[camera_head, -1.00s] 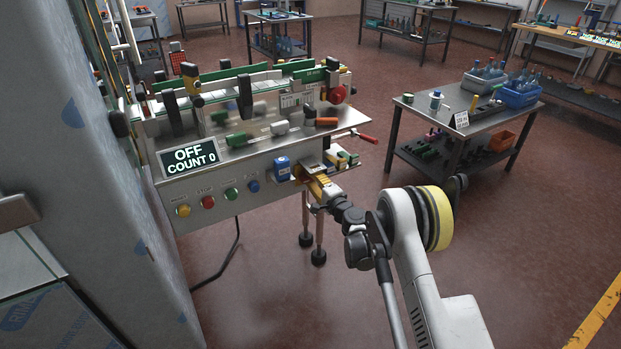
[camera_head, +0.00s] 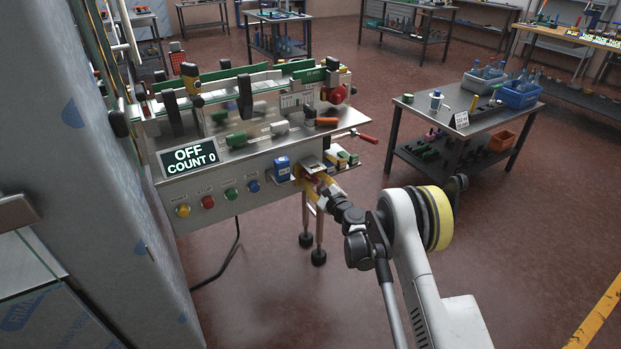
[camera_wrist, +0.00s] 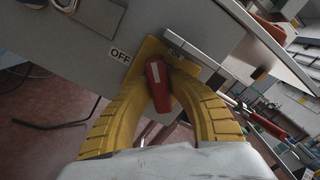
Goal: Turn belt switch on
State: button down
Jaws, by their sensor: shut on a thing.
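The belt switch is a red handle (camera_wrist: 157,88) with a white mark on a yellow plate (camera_wrist: 152,47), beside a label reading OFF (camera_wrist: 120,56) in the wrist view. My gripper (camera_wrist: 160,75) has its yellow fingers on both sides of the red handle, shut on it. In the head view my gripper (camera_head: 317,182) is at the right end of the machine's front, and the handle is too small there to tell clearly. The machine's display (camera_head: 188,158) reads OFF and COUNT 0.
Yellow, red, green and blue buttons (camera_head: 207,202) line the machine's front panel. A blue box (camera_head: 282,168) sits just left of my gripper. A red-ended rod (camera_head: 367,137) sticks out at right. A metal table (camera_head: 420,119) with blue bins stands further right. The floor between is clear.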

jog(key=m, duration=0.4)
jog(key=shift+m, duration=2.1)
jog(key=c, duration=1.3)
grip_release()
jog(key=shift+o, duration=0.2)
jog(key=v, duration=1.2)
